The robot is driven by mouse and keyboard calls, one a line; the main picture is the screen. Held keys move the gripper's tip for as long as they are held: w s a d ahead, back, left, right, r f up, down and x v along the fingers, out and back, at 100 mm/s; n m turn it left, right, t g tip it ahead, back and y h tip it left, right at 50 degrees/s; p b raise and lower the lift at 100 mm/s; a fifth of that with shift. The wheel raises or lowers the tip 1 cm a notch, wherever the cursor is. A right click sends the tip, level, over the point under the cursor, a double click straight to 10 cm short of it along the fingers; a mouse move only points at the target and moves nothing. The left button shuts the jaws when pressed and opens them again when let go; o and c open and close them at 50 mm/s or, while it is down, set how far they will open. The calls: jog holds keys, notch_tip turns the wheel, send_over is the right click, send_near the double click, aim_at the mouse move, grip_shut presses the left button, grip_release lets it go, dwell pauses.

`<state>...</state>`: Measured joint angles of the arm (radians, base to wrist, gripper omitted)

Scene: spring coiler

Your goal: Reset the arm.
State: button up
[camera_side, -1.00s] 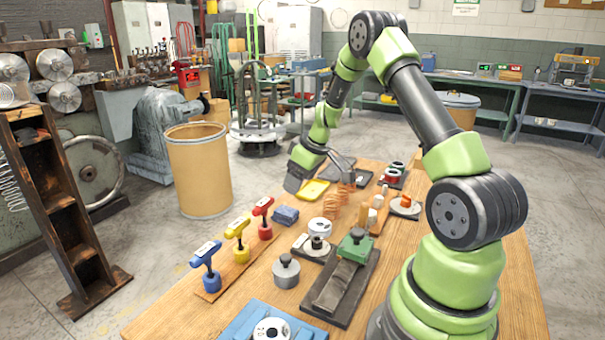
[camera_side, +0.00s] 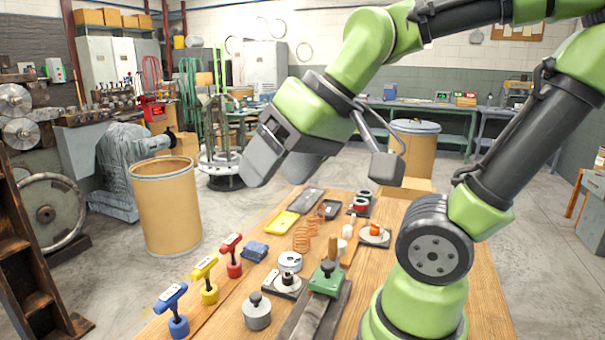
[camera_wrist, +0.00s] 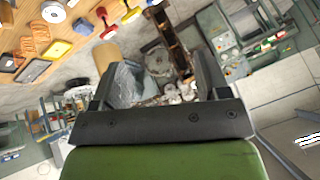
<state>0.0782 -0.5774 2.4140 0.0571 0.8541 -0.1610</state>
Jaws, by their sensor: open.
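My gripper (camera_side: 279,170) is raised well above the far left part of the wooden bench (camera_side: 462,290) in the side view. It is tilted, with its jaws toward the lower left. In the wrist view my gripper (camera_wrist: 155,72) has its two dark fingers wide apart with nothing between them. Beyond the fingers are the floor and distant machinery, not the bench top. My arm bends up and over from the right; its upper part leaves the top of the side view.
The bench holds red (camera_side: 232,256), yellow (camera_side: 207,279) and blue (camera_side: 175,308) T-handled tools, copper springs (camera_side: 302,237), a yellow tray (camera_side: 279,225) and a green-topped block (camera_side: 326,279). A tan drum (camera_side: 167,208) stands left on the floor. The air around my gripper looks clear.

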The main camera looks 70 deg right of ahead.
jog(key=s, duration=0.1)
jog(key=s+a, duration=0.1)
jog(key=s, duration=0.1)
jog(key=shift+s+f+m, duration=0.1)
jog(key=shift+f+m, duration=0.05)
jog(key=shift+m, duration=0.15)
dwell(0.8)
jog(key=shift+o, duration=0.5)
